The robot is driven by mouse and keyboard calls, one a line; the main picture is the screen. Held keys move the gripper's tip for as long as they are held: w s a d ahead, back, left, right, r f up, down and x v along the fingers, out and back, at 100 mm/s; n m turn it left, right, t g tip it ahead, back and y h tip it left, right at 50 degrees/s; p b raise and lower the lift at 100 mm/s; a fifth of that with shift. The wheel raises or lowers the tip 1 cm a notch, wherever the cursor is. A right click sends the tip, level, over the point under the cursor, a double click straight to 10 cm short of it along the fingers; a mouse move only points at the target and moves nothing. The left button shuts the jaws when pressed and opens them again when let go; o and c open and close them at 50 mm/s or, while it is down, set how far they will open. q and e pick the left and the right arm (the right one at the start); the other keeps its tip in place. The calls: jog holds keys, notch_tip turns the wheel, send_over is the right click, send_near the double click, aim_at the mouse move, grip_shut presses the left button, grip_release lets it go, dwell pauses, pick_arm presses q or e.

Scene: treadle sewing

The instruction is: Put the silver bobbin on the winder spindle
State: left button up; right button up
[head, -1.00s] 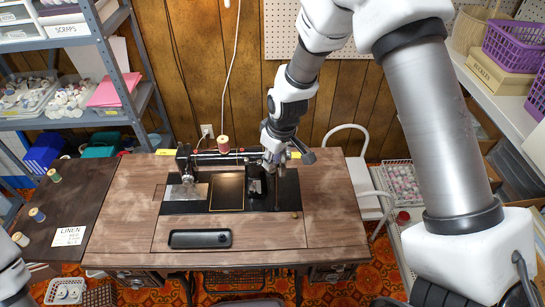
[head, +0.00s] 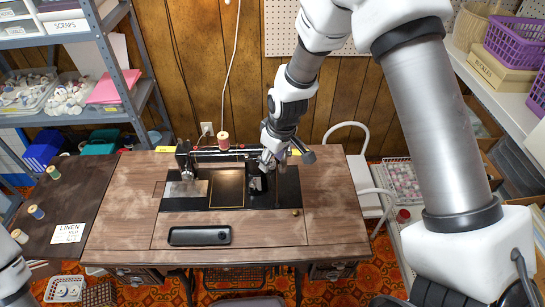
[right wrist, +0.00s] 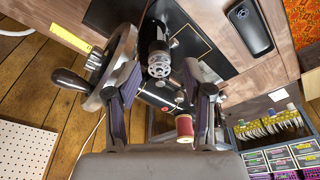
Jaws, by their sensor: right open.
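A silver bobbin (right wrist: 159,68), a small disc with holes, shows end-on in the right wrist view at the end of a dark part of the sewing machine. It looks to be at the winder spindle, which it hides; how far on it sits I cannot tell. My right gripper (right wrist: 162,78) is open, with one finger on each side of the bobbin and gaps between. In the head view my right gripper (head: 270,160) is over the right end of the black sewing machine (head: 186,165); the bobbin is too small to make out there. My left gripper is not in view.
The handwheel (right wrist: 112,68) with its dark knob is close beside the left finger. A red thread spool (right wrist: 184,128) stands near the right finger. A black phone-like object (head: 200,237) lies on the wooden table (head: 125,215). The table's front is mostly clear.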

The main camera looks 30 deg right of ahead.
notch_tip(320, 180, up, 12)
jog(key=s, duration=0.2)
jog(key=shift+d, duration=0.35)
jog(key=shift+s+f, duration=0.1)
